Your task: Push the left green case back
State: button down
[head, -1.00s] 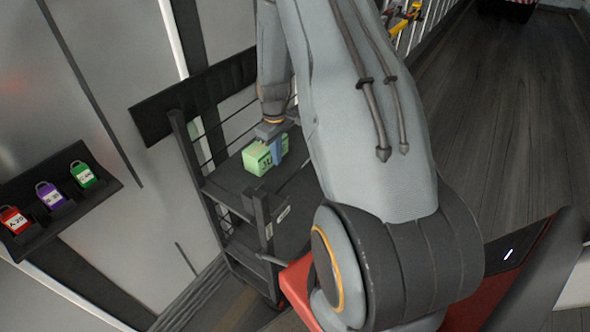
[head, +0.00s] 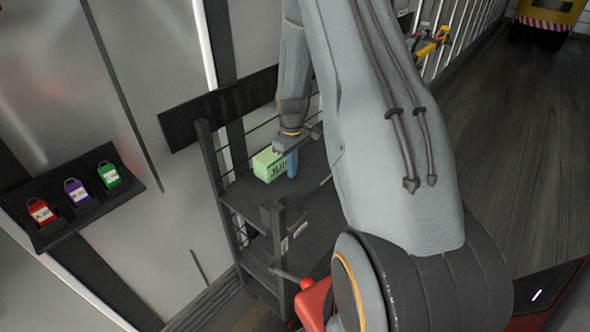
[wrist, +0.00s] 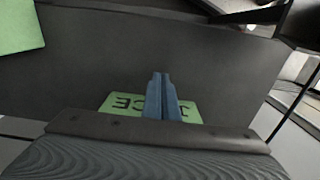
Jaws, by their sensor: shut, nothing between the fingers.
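A green case (head: 268,165) with dark lettering stands on the top shelf of a dark cart (head: 240,209), close to its back left side. In the wrist view the shut fingers (wrist: 161,95) overlap the lettered green case (wrist: 122,103), partly hidden by the gripper body. Whether they touch it is unclear. A second green case (wrist: 20,27) is cut off at the upper left of the wrist view; in the head view it does not show.
A wall rack (head: 130,203) at left holds red (head: 41,211), purple (head: 77,191) and green (head: 109,174) padlocks. The cart's post (head: 278,228) rises at its near corner. Bare shelf lies around the lettered case. Open floor (head: 520,140) is at right.

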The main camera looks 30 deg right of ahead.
notch_tip(320, 180, up, 10)
jog(key=s+b, duration=0.1)
jog(key=b, duration=0.1)
jog(key=shift+d+b, duration=0.2)
jog(key=shift+b, duration=0.15)
jog(key=s+a+r+m, duration=0.1)
jog(key=s+a+r, duration=0.2)
jog(key=s+a, duration=0.6)
jog(key=s+a+r+m+t, duration=0.1)
jog(key=s+a+r, duration=0.3)
jog(key=s+a, duration=0.6)
jog(key=shift+s+r+m, duration=0.15)
jog(key=shift+s+m, duration=0.55)
jog(key=shift+m, duration=0.1)
